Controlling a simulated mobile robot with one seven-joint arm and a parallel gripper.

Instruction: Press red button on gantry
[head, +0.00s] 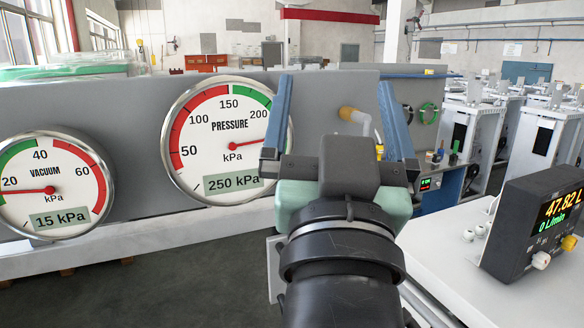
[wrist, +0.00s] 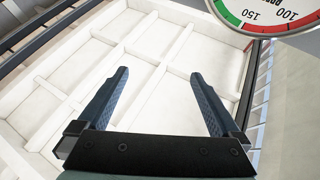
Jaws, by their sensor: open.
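My gripper (head: 335,86) is open and empty in the middle of the head view, with its two blue fingers wide apart and pointing forward. In the wrist view, the open fingers (wrist: 160,73) are in front of a white ribbed panel, with nothing between them. I cannot make out a red button in either view. I cannot tell which structure is the gantry. My arm and gripper hide part of the grey panel (head: 130,110) behind them.
A round pressure gauge (head: 232,125) and a vacuum gauge (head: 50,192) are on the grey panel at left. A black display box (head: 535,225) stands on a white surface (head: 455,240) at right. White cabinets (head: 475,130) stand farther back. Grey floor (head: 180,285) shows at lower left.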

